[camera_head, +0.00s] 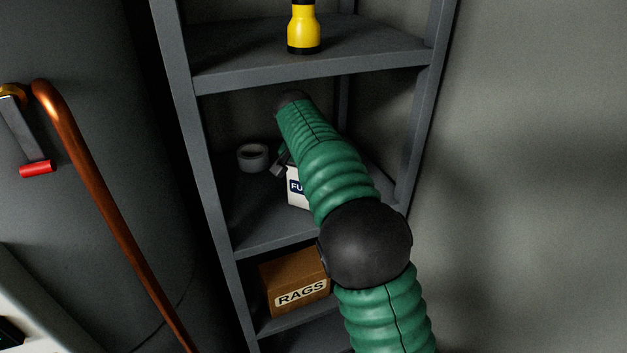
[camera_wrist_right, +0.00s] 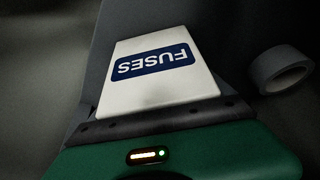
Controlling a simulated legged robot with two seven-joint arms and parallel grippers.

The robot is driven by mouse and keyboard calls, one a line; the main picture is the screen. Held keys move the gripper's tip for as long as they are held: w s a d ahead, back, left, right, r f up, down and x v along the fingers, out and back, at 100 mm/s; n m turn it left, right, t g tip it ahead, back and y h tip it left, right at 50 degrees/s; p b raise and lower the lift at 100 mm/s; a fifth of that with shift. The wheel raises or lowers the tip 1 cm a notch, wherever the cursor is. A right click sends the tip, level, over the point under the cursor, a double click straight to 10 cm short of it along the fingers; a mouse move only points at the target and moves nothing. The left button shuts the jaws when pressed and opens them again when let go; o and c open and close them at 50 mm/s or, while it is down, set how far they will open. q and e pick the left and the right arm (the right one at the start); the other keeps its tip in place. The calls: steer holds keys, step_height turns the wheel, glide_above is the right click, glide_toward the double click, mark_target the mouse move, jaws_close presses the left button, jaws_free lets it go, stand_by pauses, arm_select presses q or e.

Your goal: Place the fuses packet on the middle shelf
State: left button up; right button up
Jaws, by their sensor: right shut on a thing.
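The fuses packet, a white box with a blue label, shows partly in the head view (camera_head: 295,193), behind my right arm. It fills the middle of the right wrist view (camera_wrist_right: 160,92), its FUSES label upside down. My right gripper (camera_head: 280,163) is shut on the packet; its dark jaw edge lies along the packet's near end in the wrist view. The packet is at the middle shelf (camera_head: 262,226), inside the rack. I cannot tell whether it touches the shelf surface. My arm hides its right part. My left gripper is not in view.
A grey tape roll (camera_head: 253,157) lies on the same shelf, left of the packet. A yellow flashlight (camera_head: 304,28) stands on the shelf above. A brown RAGS box (camera_head: 296,280) is below. Rack posts flank the opening. A copper pipe (camera_head: 105,205) runs at left.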

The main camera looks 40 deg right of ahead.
steer(key=o, duration=1.3)
steer(key=shift+d, duration=0.15)
steer(key=shift+d+f, duration=0.1)
steer(key=shift+r, duration=0.4)
steer(key=s+a, duration=0.2)
steer(key=a, duration=0.1)
steer(key=s+a, duration=0.2)
steer(key=a, duration=0.2)
steer(key=s+a, duration=0.2)
steer(key=a, duration=0.2)
steer(key=shift+s+r, duration=0.3)
steer(key=shift+d, duration=0.1)
